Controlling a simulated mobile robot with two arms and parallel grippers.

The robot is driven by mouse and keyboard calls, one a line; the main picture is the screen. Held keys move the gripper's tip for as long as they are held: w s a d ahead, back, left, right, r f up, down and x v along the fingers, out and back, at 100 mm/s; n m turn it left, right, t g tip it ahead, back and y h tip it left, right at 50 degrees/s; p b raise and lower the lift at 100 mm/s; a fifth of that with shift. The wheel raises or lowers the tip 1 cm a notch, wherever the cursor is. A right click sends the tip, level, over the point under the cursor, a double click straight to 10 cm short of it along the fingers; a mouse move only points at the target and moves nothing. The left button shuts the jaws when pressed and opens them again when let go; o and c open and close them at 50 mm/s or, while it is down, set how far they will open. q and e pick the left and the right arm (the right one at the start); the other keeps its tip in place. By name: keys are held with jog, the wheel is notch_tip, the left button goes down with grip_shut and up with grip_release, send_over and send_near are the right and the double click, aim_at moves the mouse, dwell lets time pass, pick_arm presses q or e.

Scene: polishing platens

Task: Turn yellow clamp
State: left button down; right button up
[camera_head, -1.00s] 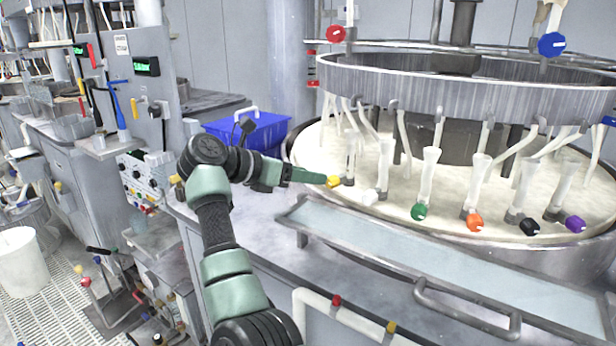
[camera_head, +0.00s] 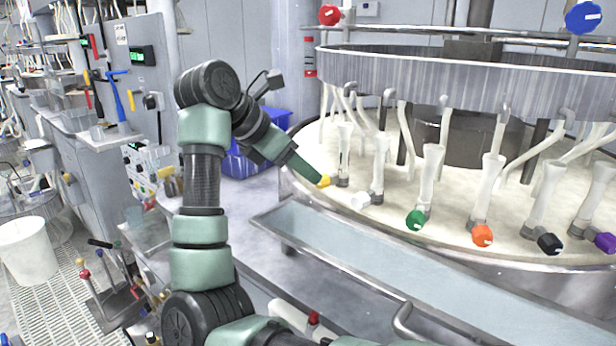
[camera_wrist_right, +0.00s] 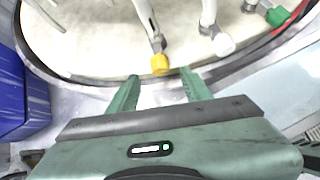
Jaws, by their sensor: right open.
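The yellow clamp (camera_head: 323,180) is a small knob at the bottom of the leftmost clear tube, near the rim of the round platen (camera_head: 400,205). My right gripper (camera_head: 312,178) reaches it from the left, its fingertips close beside the knob. In the right wrist view the yellow clamp (camera_wrist_right: 160,65) lies just beyond and between the two open green fingers (camera_wrist_right: 158,76). Nothing is between the fingers themselves. Whether a fingertip touches the knob cannot be told. My left gripper does not show.
White (camera_head: 360,200), green (camera_head: 415,220), orange (camera_head: 482,235), black (camera_head: 549,243) and purple (camera_head: 605,242) knobs follow along the rim to the right. A blue bin (camera_head: 240,164) stands behind my arm. A pale trough (camera_head: 330,245) runs in front of the platen.

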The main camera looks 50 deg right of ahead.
aim_at(322, 182)
jog(key=x, duration=0.4)
jog(key=shift+d, duration=0.15)
jog(key=shift+s+d+f, duration=0.1)
jog(key=shift+d+f, duration=0.25)
jog(key=shift+f, duration=0.05)
jog(key=c, duration=1)
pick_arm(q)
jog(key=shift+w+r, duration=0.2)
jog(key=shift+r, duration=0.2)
pick_arm(e)
grip_shut()
pick_arm(q)
jog(key=shift+p, duration=0.3)
